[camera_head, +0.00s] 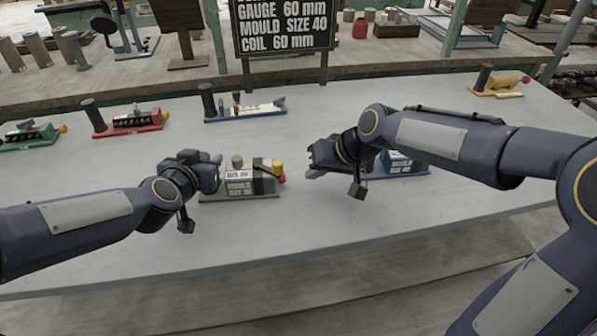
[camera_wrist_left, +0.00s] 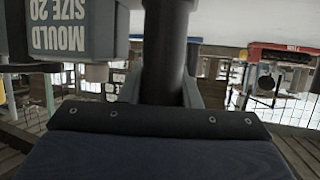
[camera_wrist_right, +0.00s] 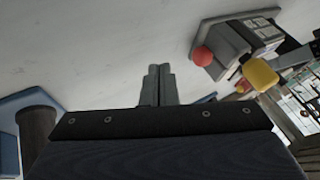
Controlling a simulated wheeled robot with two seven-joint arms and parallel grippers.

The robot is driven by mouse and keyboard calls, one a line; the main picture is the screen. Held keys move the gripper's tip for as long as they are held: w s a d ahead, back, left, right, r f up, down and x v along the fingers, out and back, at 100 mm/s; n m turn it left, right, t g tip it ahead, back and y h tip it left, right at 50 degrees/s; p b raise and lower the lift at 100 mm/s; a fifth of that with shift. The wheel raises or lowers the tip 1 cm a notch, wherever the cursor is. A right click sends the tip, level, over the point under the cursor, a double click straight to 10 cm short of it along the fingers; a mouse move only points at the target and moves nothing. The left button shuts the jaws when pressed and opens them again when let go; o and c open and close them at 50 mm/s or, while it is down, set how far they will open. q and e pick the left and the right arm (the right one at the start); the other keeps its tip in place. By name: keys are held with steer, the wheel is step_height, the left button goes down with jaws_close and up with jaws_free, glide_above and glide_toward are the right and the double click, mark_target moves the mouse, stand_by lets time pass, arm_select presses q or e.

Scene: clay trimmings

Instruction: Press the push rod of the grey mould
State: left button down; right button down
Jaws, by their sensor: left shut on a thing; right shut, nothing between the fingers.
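The grey mould (camera_head: 240,187), labelled "MOULD SIZE 20", lies on the table at the centre of the head view. At its right end are a yellow cap and a red knob (camera_head: 282,178), which look like the push rod end. The right wrist view shows the red knob (camera_wrist_right: 203,56) and yellow cap (camera_wrist_right: 260,74) at upper right. My left gripper (camera_head: 214,172) is shut on the mould's dark upright post (camera_wrist_left: 165,50), mostly hidden in the head view. My right gripper (camera_head: 314,155) is shut and empty, right of the red knob and apart from it.
A blue mould (camera_head: 400,168) stands just right, partly behind my right arm; its post (camera_wrist_right: 36,125) shows in the right wrist view. Green (camera_head: 30,136), red (camera_head: 135,122) and yellow (camera_head: 497,88) moulds and a blue-based one (camera_head: 245,110) stand farther back. The table front is clear.

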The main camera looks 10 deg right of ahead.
arm_select(q)
steer(key=shift+s+f, duration=0.1)
steer(key=shift+f, duration=0.2)
arm_select(e)
steer(key=v, duration=0.9)
steer(key=shift+r, duration=0.35)
steer(key=shift+s, duration=0.1)
arm_select(q)
steer(key=c, duration=1.2)
jaws_free()
steer(key=shift+o, duration=1)
steer(key=shift+r, duration=0.2)
